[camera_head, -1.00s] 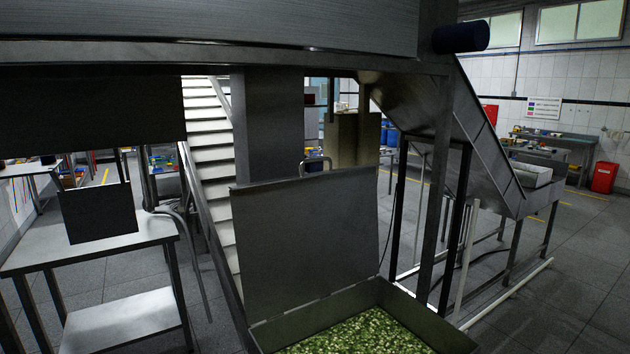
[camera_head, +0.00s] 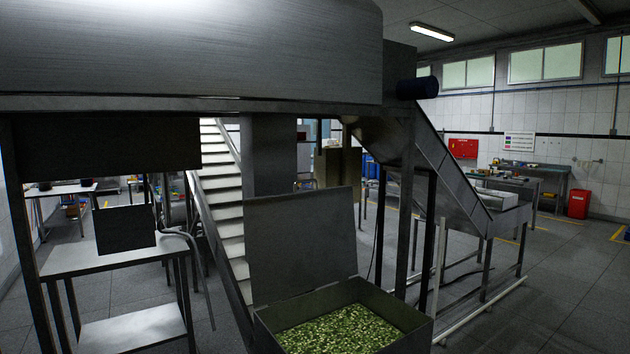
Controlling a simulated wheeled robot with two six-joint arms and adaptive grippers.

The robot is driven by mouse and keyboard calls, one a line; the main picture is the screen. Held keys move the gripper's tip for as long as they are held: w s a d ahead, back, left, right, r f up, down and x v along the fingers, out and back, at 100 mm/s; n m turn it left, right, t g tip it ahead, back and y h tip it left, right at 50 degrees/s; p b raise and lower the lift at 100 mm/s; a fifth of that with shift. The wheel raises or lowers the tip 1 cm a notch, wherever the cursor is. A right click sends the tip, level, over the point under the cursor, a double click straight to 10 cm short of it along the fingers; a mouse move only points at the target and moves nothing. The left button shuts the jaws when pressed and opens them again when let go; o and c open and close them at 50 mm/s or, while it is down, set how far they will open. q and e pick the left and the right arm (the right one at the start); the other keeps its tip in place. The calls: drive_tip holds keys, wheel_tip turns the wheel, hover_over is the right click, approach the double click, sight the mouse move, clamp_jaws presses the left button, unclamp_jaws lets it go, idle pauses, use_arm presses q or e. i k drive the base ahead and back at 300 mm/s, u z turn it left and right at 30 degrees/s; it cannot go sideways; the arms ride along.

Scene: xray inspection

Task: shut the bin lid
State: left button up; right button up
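The bin (camera_head: 408,340) is a grey metal box at the bottom centre, filled with small green pieces (camera_head: 340,330). Its lid (camera_head: 303,238) is a flat grey panel standing up, leaning slightly back, along the bin's far edge. The lid is open and the contents are in plain sight. The bin's lower front is cut off by the picture's bottom edge. Neither of my grippers shows in the view.
A large metal machine (camera_head: 190,60) spans overhead, with a sloping chute (camera_head: 455,175) on the right. A steel table (camera_head: 105,255) stands at the left. White stairs (camera_head: 222,180) rise behind the lid. Open floor (camera_head: 560,290) lies at the right.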

sight(301, 242)
drive_tip(key=z, duration=1.35)
drive_tip(key=i, duration=4.4)
